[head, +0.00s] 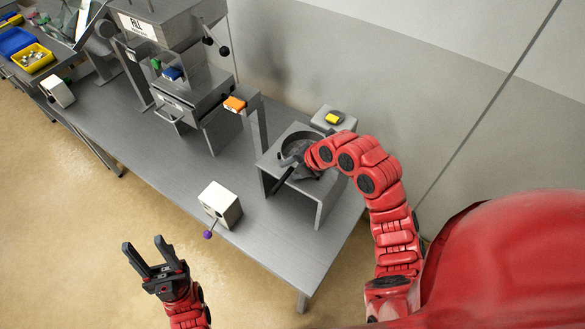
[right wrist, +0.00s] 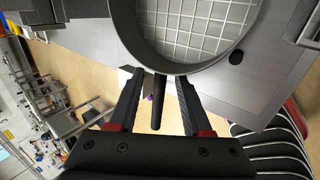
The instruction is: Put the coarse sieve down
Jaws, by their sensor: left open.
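The coarse sieve is a round grey metal ring with an open wire mesh (right wrist: 195,28) in the right wrist view. In the head view its ring (head: 297,137) is at the top of a grey metal stand (head: 325,196), partly hidden by my right arm. Its dark handle (right wrist: 158,108) points back between the fingers of my right gripper (right wrist: 159,82). Those fingers are spread, with a gap visible on each side of the handle. My left gripper (head: 143,247) is open and empty, in front of the table's front edge and away from the sieve.
A white box with a purple-knobbed lever (head: 220,203) stands on the table (head: 165,160) left of the stand. A grey block with a yellow top piece (head: 333,119) is behind the stand. A tall metal machine (head: 180,95) with drawer and orange piece stands farther left.

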